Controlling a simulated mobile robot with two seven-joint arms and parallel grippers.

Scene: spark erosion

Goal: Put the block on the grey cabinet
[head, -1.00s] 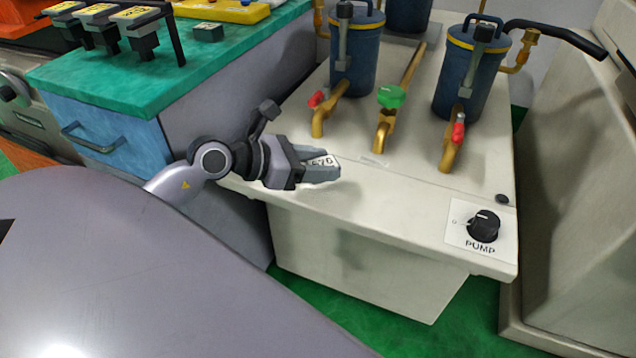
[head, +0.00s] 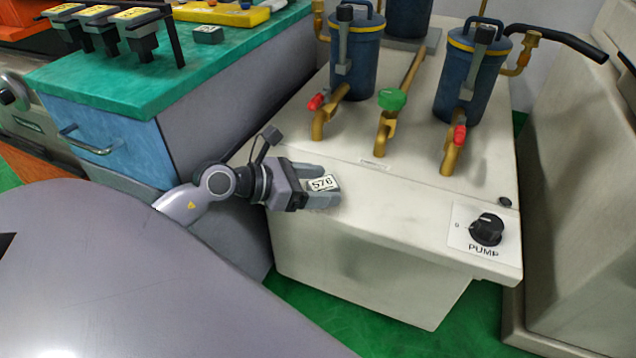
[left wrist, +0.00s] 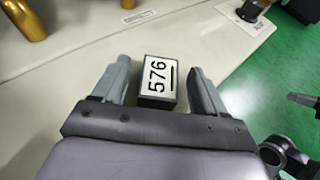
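The block (head: 323,184) is small and dark with a white top label reading 576. It is at the front left edge of the light grey cabinet (head: 400,205) that carries the pump knob. My left gripper (head: 318,185) is around the block with its fingers apart. I cannot tell whether the block's underside rests fully on the cabinet top. My right gripper is not in view.
Blue canisters (head: 357,55) with brass pipes and coloured valves stand behind on the cabinet. The pump knob (head: 487,229) is at its right front. A green-topped counter (head: 130,85) with drawers stands to the left. The cabinet top between the gripper and knob is clear.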

